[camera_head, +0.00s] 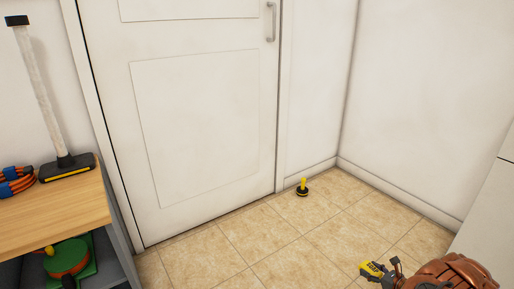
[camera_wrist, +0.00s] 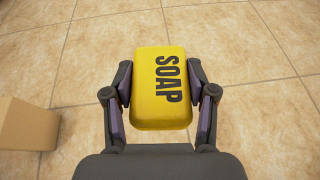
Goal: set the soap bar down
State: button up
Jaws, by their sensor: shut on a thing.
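The soap bar is a yellow block with rounded edges and the dark word SOAP on its face. In the wrist view the soap bar (camera_wrist: 150,90) sits between both fingers of my gripper (camera_wrist: 162,92), which is shut on it from left and right. Behind the soap bar I see only tiled floor; its height above the floor is hard to tell. In the head view the soap bar (camera_head: 374,270) shows at the lower right, held at the tip of my gripper (camera_head: 386,270), over the floor.
The tiled floor (camera_head: 300,260) is mostly clear. A small black and yellow object (camera_head: 303,188) stands near the wall. A wooden-topped shelf unit (camera_head: 60,215) is at the left, with a long-handled tool (camera_head: 65,168) on top. A brown box (camera_wrist: 25,125) is left of my gripper.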

jog(key=w+a+r+m+h+p, duration=0.1)
jog(key=w+a+r, duration=0.4)
jog(key=r, duration=0.5)
jog(key=w+a+r, duration=0.3)
jog(key=w+r, duration=0.5)
jog(key=r, duration=0.2)
jog(key=w+a+r+p, duration=0.1)
jog(key=a+r, duration=0.4)
jog(key=r, duration=0.3)
jog(key=w+a+r, duration=0.1)
jog(key=a+r, duration=0.5)
jog(key=r, duration=0.2)
jog(key=s+a+r+p, duration=0.2)
jog(key=s+a+r, duration=0.9)
jog(key=s+r, duration=0.1)
notch_tip(320, 180, up, 38)
jog(key=p, duration=3.7)
jog(key=shift+m+t+h+p, duration=0.3)
jog(key=shift+f, duration=0.1)
